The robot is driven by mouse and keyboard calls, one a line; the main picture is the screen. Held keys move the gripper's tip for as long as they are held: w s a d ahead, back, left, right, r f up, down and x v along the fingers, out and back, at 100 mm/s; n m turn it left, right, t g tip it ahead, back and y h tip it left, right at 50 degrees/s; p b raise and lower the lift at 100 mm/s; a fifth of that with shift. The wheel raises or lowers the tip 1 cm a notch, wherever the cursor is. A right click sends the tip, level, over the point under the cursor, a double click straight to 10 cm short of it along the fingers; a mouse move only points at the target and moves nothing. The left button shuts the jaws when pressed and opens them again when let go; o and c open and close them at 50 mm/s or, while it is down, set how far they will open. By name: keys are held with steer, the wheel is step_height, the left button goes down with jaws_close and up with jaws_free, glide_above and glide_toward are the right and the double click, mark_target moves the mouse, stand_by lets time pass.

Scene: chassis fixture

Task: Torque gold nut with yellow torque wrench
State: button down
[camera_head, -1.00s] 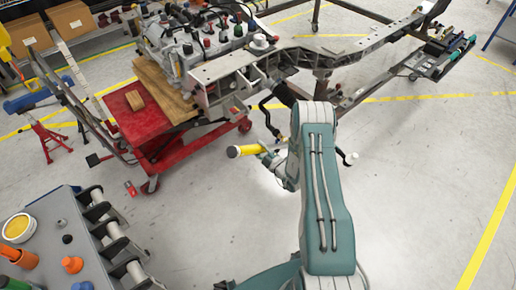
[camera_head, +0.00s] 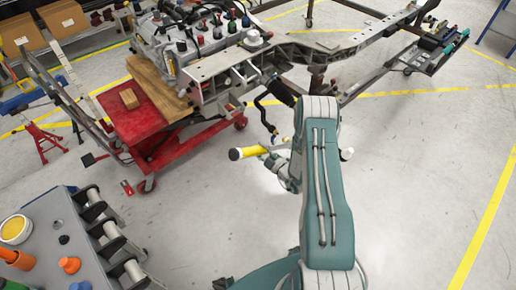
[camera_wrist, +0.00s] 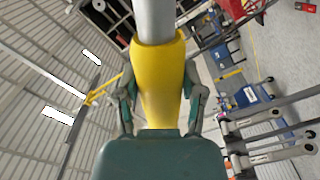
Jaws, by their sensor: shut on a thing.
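My gripper (camera_head: 272,160) is shut on the yellow torque wrench (camera_head: 249,152), held in the air right of the red cart. In the head view, the wrench's yellow handle points left with its dark end toward the cart. In the wrist view the wrench (camera_wrist: 159,75) stands between both fingers (camera_wrist: 158,105), its grey shaft running out of the top of the picture. The chassis frame (camera_head: 303,52) lies ahead, beyond the gripper. I cannot make out the gold nut in either view.
A red cart (camera_head: 185,150) with a wooden block (camera_head: 129,98) stands left of the gripper. An engine (camera_head: 185,40) sits at the chassis front. A grey tool cart (camera_head: 40,235) is at the lower left. The floor to the right is open.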

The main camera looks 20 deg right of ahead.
steer(key=shift+v, duration=1.05)
steer(key=shift+r, duration=0.15)
